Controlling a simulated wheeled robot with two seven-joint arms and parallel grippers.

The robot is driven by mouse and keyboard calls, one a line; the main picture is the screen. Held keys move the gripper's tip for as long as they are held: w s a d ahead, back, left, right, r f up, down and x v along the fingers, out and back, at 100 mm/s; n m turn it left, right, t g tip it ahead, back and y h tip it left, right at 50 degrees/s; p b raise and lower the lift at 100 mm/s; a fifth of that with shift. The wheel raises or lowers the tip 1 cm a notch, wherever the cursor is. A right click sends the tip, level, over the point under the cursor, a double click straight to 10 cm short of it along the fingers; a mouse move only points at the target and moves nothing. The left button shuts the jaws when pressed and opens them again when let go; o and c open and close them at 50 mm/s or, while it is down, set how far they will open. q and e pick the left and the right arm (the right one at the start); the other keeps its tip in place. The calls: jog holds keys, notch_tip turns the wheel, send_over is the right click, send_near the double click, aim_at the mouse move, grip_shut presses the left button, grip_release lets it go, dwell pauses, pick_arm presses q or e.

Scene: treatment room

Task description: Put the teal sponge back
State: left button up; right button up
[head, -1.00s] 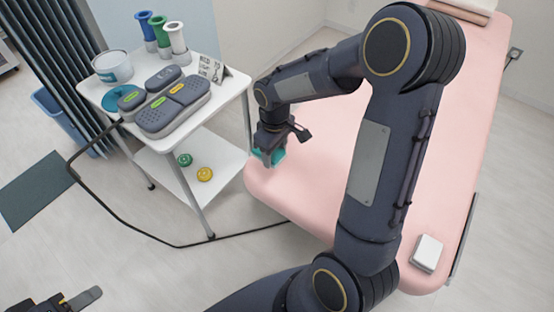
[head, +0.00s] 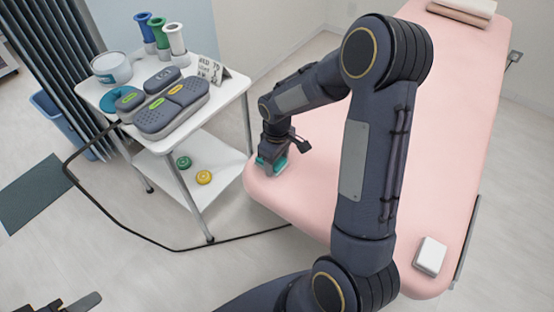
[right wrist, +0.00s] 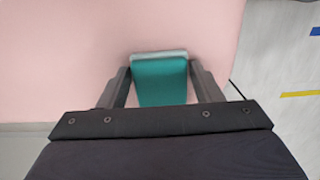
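The teal sponge (head: 272,164) is at the near left corner of the pink treatment couch (head: 310,205). My right gripper (head: 274,158) points down at it. In the right wrist view the sponge (right wrist: 161,82), with a pale grey far edge, sits between the two fingers (right wrist: 160,85), which close against its sides. I cannot tell whether its underside touches the couch. My left gripper (head: 80,303) shows only in part at the bottom left edge of the head view, clear of everything, and its opening is hidden.
A white trolley (head: 226,92) stands left of the couch. It carries grey cases (head: 172,106), a white tub (head: 111,68), a teal ring-like piece (head: 112,100), coloured cylinders (head: 160,35) and a sign (head: 212,70). A white box (head: 430,256) lies on the couch. A black cable (head: 120,232) crosses the floor.

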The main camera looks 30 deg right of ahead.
aim_at(277, 162)
jog(key=o, duration=0.3)
jog(key=shift+r, duration=0.15)
jog(key=shift+r, duration=0.35)
notch_tip(277, 162, up, 11)
jog(key=p, duration=0.3)
jog(key=s+a+r+m+t+y, duration=0.1)
jog(key=s+a+r+m+t, duration=0.1)
jog(key=s, duration=0.4)
jog(key=s+a+r+m+t+y, duration=0.1)
jog(key=s+a+r+m, duration=0.1)
jog(key=s, duration=0.5)
jog(key=s+a+r+m+t+y, duration=0.1)
jog(key=s+a+r+m+t, duration=0.1)
jog(key=s+a+r, duration=0.2)
jog(key=shift+s+a+t+y, duration=0.1)
jog(key=shift+s+t+y, duration=0.25)
jog(key=shift+s, duration=1.3)
